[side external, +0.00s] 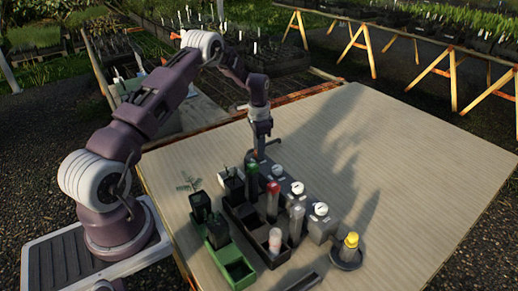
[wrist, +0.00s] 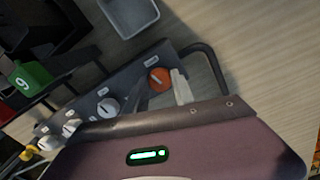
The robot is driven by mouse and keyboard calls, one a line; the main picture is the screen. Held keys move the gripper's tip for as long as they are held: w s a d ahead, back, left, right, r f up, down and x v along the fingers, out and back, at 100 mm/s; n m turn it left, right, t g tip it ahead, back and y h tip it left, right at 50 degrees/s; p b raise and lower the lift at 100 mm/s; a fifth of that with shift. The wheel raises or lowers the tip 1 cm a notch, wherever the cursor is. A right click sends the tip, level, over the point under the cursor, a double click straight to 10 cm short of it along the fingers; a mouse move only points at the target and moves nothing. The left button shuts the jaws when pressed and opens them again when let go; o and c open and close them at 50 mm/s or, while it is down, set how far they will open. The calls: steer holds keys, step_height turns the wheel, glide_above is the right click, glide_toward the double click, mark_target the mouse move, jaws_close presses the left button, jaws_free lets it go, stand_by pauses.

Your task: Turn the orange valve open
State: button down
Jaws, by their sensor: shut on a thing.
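The orange valve (wrist: 157,76) is a round orange knob at the far end of a grey block (wrist: 132,88) carrying a row of white knobs. A small white label sits beside it. My gripper (side external: 261,149) points straight down at the far end of that row in the side view, where it hides the orange valve. In the wrist view my gripper (wrist: 170,88) is at the orange valve, shut on it; a pale piece stands against the knob's right side. The exact grip is partly hidden, and I cannot tell the valve's angle.
White knobs (side external: 320,209) line the block toward the front. Beside it stand a dark rack (side external: 236,215) with capped tubes and a green tray (side external: 238,273) with potted seedlings. A yellow-topped tube (side external: 351,240) stands in a round dark base. The table's right side is clear.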

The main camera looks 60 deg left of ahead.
steer(key=n, duration=0.3)
steer(key=shift+n, duration=0.4)
steer(key=n, duration=0.3)
steer(key=shift+n, duration=0.3)
steer(key=n, duration=0.3)
steer(key=shift+r+n, duration=0.1)
steer(key=shift+n, duration=2)
steer(key=c, duration=1.1)
jaws_free()
steer(key=shift+o, duration=0.2)
step_height(320, 180, up, 7)
